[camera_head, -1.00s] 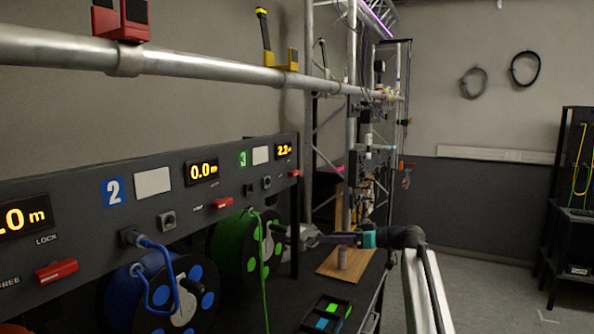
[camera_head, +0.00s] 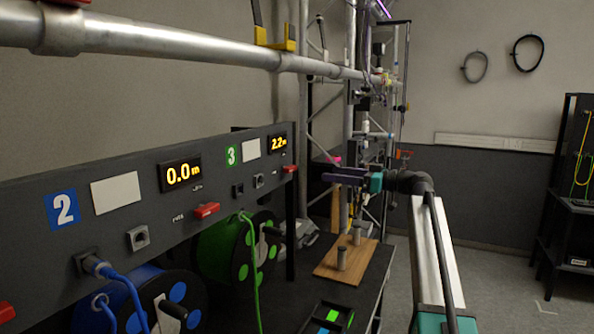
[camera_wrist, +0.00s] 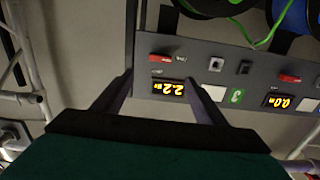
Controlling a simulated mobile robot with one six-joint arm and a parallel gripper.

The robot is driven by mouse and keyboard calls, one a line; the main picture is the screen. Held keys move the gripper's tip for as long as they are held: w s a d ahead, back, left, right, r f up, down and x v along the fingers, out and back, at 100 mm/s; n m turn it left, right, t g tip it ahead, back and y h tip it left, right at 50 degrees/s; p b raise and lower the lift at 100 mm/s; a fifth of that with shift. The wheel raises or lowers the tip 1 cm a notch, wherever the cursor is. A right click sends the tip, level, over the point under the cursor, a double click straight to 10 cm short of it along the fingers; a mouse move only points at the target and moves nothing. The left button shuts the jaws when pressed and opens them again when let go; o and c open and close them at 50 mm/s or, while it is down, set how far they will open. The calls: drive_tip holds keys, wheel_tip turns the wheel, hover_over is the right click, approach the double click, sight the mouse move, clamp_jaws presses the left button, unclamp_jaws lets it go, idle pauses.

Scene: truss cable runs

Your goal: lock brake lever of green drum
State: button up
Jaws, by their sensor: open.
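In the wrist view, which is upside down, this lever (camera_wrist: 160,57) lies roughly along the panel and shows between my fingers. Its lock and free lettering is too small to read. My gripper (camera_head: 324,171) is open and empty, right of the panel at about the lever's height. In the wrist view its fingertips (camera_wrist: 157,78) point at the panel, apart from the lever.
Another red lever (camera_head: 206,210) sits beside the 0.0 m display, above the blue drum (camera_head: 150,300). A green cable (camera_head: 253,270) hangs in front of the green drum. A metal pipe (camera_head: 180,45) runs above the panel. A wooden board (camera_head: 360,265) lies on the dark table below my gripper.

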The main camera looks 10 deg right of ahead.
sight(294, 169)
drive_tip(key=shift+w+a, duration=0.1)
drive_tip(key=p+x, duration=0.4)
drive_tip(key=x, duration=0.9)
drive_tip(key=shift+w+a, duration=0.1)
drive_tip(key=shift+a, duration=0.15)
drive_tip(key=c, duration=1.1)
drive_tip(key=shift+o, duration=0.2)
